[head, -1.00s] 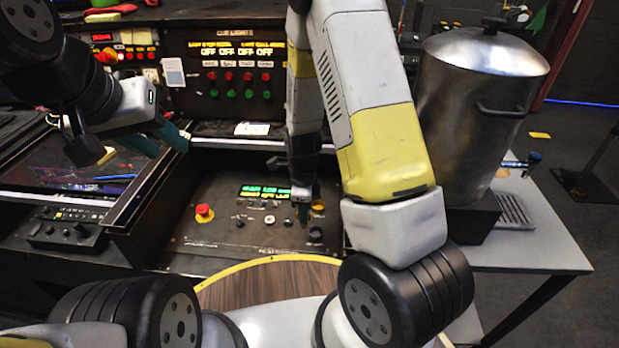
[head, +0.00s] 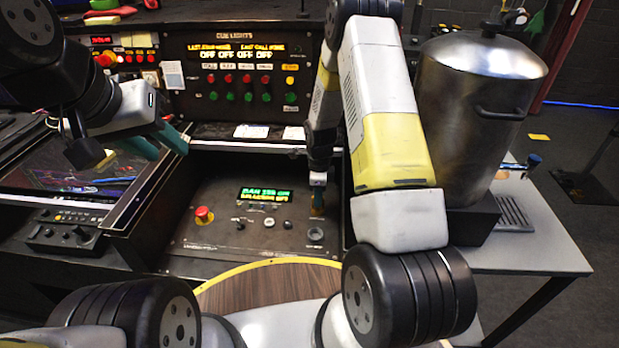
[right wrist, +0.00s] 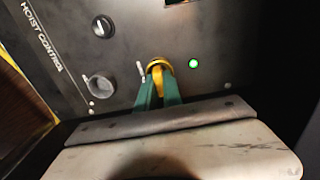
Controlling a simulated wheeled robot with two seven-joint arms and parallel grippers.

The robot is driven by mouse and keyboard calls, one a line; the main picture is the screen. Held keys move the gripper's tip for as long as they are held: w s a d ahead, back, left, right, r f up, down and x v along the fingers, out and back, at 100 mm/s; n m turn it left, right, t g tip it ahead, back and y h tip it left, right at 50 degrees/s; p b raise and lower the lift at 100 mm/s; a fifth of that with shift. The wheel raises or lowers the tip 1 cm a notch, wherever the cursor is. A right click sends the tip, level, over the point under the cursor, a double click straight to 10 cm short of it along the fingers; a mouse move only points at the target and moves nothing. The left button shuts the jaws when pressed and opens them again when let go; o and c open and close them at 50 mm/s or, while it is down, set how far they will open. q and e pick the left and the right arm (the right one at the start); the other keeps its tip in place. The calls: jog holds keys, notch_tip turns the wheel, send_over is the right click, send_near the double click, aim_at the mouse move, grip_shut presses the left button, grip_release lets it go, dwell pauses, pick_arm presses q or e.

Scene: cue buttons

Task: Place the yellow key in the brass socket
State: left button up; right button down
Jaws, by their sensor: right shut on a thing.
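My right gripper (head: 318,182) reaches down to the right part of the sloped control panel, at the brass socket (head: 318,211). In the right wrist view, its green fingers (right wrist: 158,85) are shut, with their tips at a round yellow-gold piece (right wrist: 158,65) on the panel. The yellow key is mostly hidden between the fingertips and blends with the brass, so I cannot tell how deep it sits. My left gripper (head: 160,143) is open and empty, high at the left, away from the panel.
A red mushroom button (head: 203,215) and a lit display (head: 264,194) are on the panel. A small green lamp (right wrist: 194,63) glows beside the socket, and black knobs (right wrist: 102,26) are nearby. A large metal pot (head: 480,110) stands right of my right arm.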

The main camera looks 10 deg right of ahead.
jog(key=c, duration=1.5)
grip_release()
jog(key=s+r+n+t, duration=0.25)
jog(key=r+n, duration=0.25)
jog(key=r, duration=1.8)
jog(key=s+a+r+n+t+y, duration=0.1)
jog(key=s+r+n+t, duration=0.1)
jog(key=s+r+n, duration=0.6)
jog(key=s+a+r+n+t+y, duration=0.1)
jog(key=s+r+n, duration=0.7)
jog(key=s, duration=0.5)
jog(key=shift+s+r+n+t, duration=0.35)
jog(key=shift+s+r+n, duration=0.05)
jog(key=shift+r, duration=0.15)
jog(key=shift+a, duration=0.1)
